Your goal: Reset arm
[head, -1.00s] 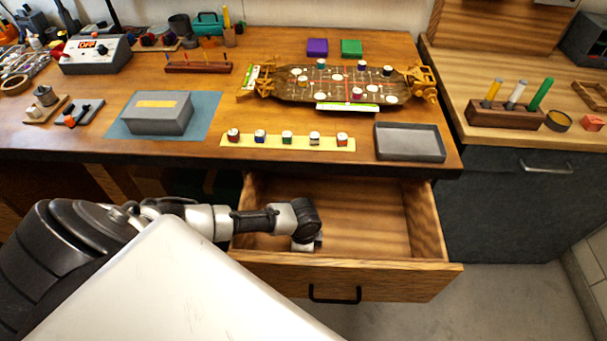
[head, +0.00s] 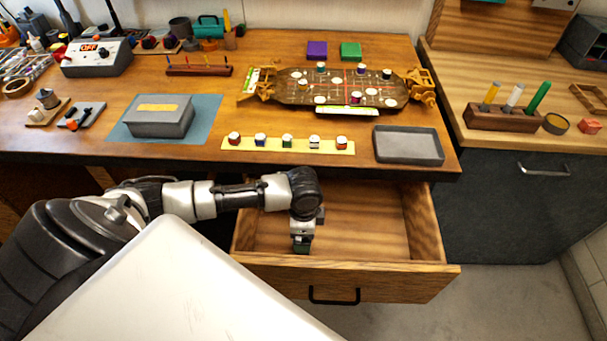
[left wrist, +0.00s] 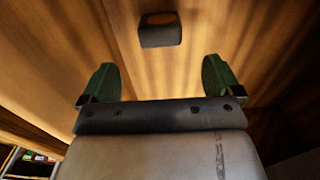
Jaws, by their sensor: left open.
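My left gripper (head: 301,243) points down over the open wooden drawer (head: 365,225). In the left wrist view my left gripper (left wrist: 160,82) shows two green fingers spread apart with nothing between them. A small dark block (left wrist: 160,36) with a brownish round patch lies on the wood beyond the fingertips, apart from them. I cannot make this block out in the head view. My right gripper is in neither view.
The drawer's front panel (head: 400,283) and side walls surround my gripper.

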